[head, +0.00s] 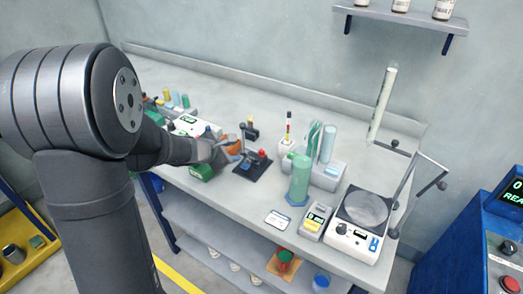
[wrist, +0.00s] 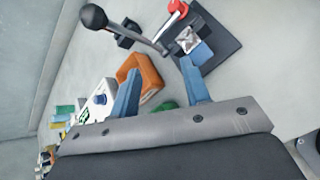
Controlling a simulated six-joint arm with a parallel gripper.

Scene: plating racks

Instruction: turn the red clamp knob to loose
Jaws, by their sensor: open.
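The red clamp knob (head: 262,153) sits on the clamp fixture with a dark base plate (head: 251,173), right of my gripper in the head view. In the wrist view the knob (wrist: 178,8) is at the top edge, partly cut off, beyond the fingertips. A rod with a black ball end (wrist: 92,16) crosses in front of the fixture in the wrist view. My gripper (wrist: 160,67) is open, its two blue fingers apart, and holds nothing. The right finger overlaps the fixture's blue and metal part in this view; I cannot tell if they touch.
An orange block (wrist: 150,74) lies behind the left finger in the wrist view. A green box (head: 203,172) is below the gripper in the head view. A green cylinder (head: 299,181) and a hot plate (head: 352,238) stand to the right. The bench front has some clear room.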

